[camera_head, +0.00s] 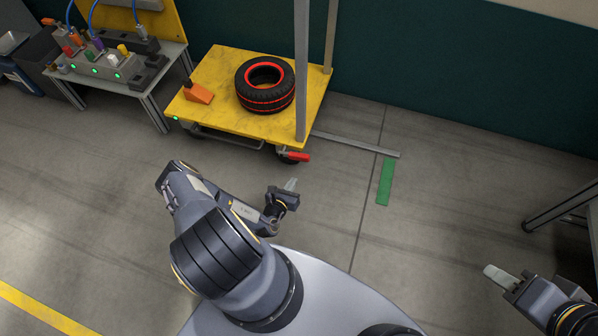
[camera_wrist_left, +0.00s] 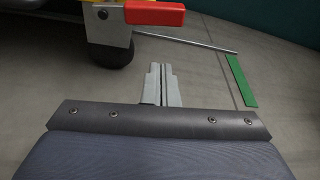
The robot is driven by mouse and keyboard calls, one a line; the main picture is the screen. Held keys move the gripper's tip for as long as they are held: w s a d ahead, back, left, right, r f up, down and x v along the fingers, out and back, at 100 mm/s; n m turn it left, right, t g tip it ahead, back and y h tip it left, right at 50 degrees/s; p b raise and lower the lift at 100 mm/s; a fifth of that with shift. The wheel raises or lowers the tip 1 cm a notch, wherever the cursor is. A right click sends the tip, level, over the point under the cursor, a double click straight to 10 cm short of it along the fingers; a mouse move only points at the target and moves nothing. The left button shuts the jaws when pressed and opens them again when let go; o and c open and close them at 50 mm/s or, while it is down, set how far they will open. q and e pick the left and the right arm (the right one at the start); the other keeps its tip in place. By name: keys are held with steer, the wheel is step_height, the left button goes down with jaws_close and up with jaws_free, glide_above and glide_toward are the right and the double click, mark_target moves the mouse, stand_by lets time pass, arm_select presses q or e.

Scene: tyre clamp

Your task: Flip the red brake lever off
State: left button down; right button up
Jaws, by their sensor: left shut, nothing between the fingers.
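The red brake lever (camera_head: 299,156) sits low at the front right corner of the yellow cart (camera_head: 222,112), above a caster wheel. In the left wrist view the red brake lever (camera_wrist_left: 155,13) is at the top, sticking out to the right of its bracket above the black wheel (camera_wrist_left: 112,52). My left gripper (camera_head: 291,184) is shut and empty, a little in front of the lever and apart from it. Its closed fingers (camera_wrist_left: 161,84) point toward the lever in the left wrist view. My right gripper (camera_head: 492,272) is at the far right, away from the cart; its fingers look close together, but their gap is unclear.
A black tyre with red rings (camera_head: 266,86) and an orange wedge (camera_head: 198,92) are on the cart. A grey post (camera_head: 301,70) rises at its right side. A metal bar (camera_head: 355,143) and a green strip (camera_head: 385,182) lie right of the cart. The floor between is clear.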

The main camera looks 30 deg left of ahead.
mark_target(295, 153)
arm_select(q)
steer(key=shift+s+d+f+n, duration=0.15)
steer(key=shift+s+f+n, duration=0.25)
steer(key=shift+f, duration=0.4)
steer(key=f+b+x, duration=0.1)
steer(key=b+x, duration=0.4)
steer(key=x, duration=0.5)
steer(key=r, duration=0.2)
steer(key=a+r, duration=0.1)
steer(key=r, duration=0.1)
steer(key=shift+s+r, duration=0.15)
steer(key=shift+r, duration=0.2)
steer(key=shift+p, duration=0.3)
